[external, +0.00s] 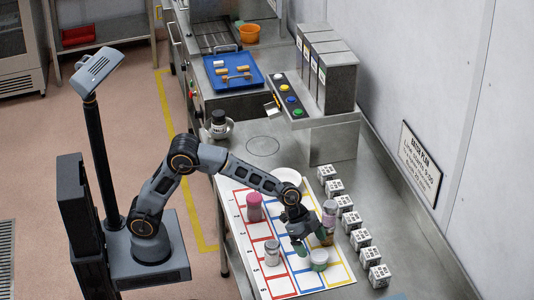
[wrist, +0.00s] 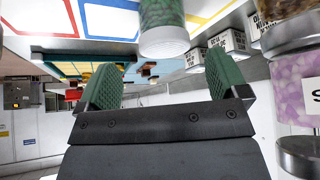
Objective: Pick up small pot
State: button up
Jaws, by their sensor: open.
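A small pot (external: 319,260) with a pale lid and green contents stands on the white grid sheet (external: 341,275), at the front right of my gripper. In the wrist view, a clear pot with green contents and a white end (wrist: 163,38) shows at the top, beyond the gap between my fingers; it looks like the same pot. My gripper (external: 297,240) hangs low over the sheet, with green finger pads. It also shows in the wrist view (wrist: 165,75), fingers wide apart with nothing between them. The pot is apart from both fingers.
A jar with lilac contents (wrist: 295,85) is close on the right in the wrist view. A pink container (external: 254,208) and a pinkish jar (external: 271,253) stand on the sheet. Several white labelled cubes (external: 360,239) line the right. A blue tray (external: 233,78) is at the back.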

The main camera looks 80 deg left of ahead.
aim_at(317, 253)
jog(key=shift+a+p+x, duration=0.15)
jog(key=shift+p+x, duration=0.3)
jog(key=shift+x, duration=1.3)
jog(key=shift+a+p+x, duration=0.15)
jog(key=shift+p+x, duration=0.25)
jog(key=shift+x, duration=1.4)
jog(key=shift+w+f, duration=0.1)
jog(key=c, duration=1)
jog(key=shift+c, duration=0.2)
